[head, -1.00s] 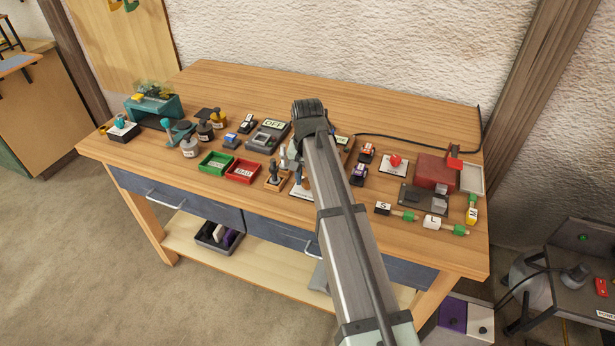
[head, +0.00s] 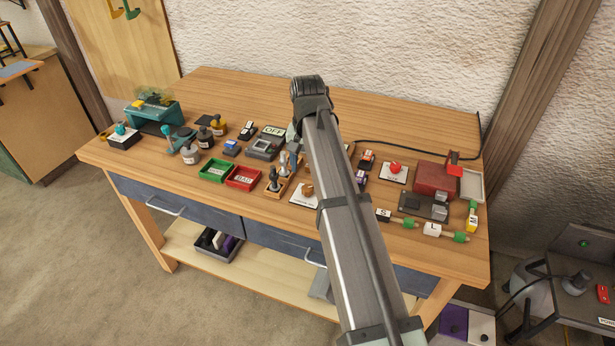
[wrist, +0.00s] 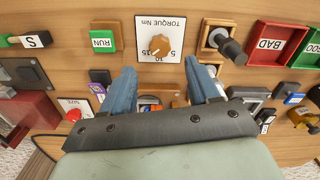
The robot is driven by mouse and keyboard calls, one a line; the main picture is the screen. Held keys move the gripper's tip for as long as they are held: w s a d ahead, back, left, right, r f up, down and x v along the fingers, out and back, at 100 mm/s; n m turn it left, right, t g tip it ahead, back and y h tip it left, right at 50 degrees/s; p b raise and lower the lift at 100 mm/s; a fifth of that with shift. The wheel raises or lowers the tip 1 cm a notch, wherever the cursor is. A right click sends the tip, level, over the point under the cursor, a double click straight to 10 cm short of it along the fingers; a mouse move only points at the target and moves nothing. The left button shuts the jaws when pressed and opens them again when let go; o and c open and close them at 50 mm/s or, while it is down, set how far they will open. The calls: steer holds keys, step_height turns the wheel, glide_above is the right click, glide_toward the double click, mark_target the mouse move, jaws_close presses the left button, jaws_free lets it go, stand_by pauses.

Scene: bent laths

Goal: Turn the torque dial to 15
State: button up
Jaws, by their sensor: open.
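The torque dial is a small orange-brown knob (wrist: 158,45) on a white plate (wrist: 145,23) marked TORQUE Nm, upside down in the wrist view. The figures 5, 10 and 15 show around it; I cannot tell for sure which one the knob points at. In the head view the knob (head: 307,189) stands on its plate (head: 303,201) near the table's front, just left of my arm. My gripper (wrist: 161,66) is open, its two blue fingers apart with nothing between them. In the wrist view the knob appears just beyond the gap between the fingertips. My arm mostly hides the gripper in the head view.
Beside the dial are a green RUN button (wrist: 103,39) and a dark upright peg (wrist: 229,48) in a wooden holder. A red BAD tray (head: 243,178) and a green tray (head: 215,171) lie further left. A red button (head: 395,168) is to the right. The table's back strip is clear.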

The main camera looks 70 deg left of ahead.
step_height(320, 180, up, 6)
steer(key=shift+r, duration=0.25)
steer(key=shift+w, duration=0.1)
stand_by(0.5)
